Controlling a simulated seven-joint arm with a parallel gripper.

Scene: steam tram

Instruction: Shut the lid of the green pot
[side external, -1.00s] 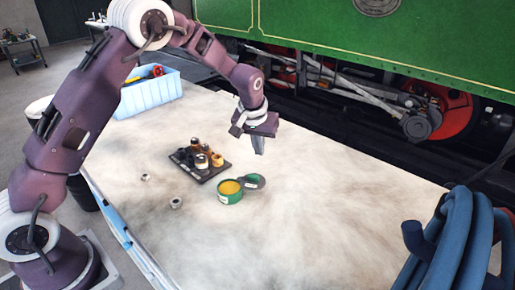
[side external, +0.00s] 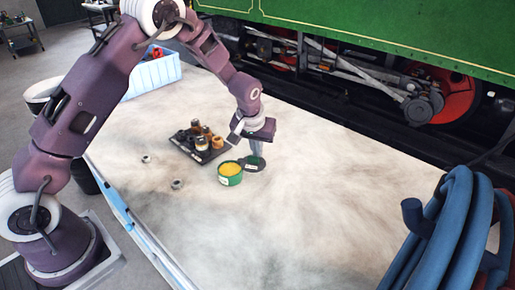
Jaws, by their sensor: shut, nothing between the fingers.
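The green pot (side external: 230,180) stands on the pale work surface with a yellow filling showing in its open mouth. Its round dark lid (side external: 254,166) is open, folded out to the right of the pot. My gripper (side external: 256,153) is shut and empty, pointing down. Its fingertips are at the far edge of the lid and cover part of it in this view. I cannot tell whether they touch it.
A dark tray (side external: 207,157) holding several small metal and orange parts lies just behind and left of the pot. Two nuts (side external: 177,184) (side external: 146,159) lie to the left. Blue hoses (side external: 440,230) are at the right edge. The surface between pot and hoses is clear.

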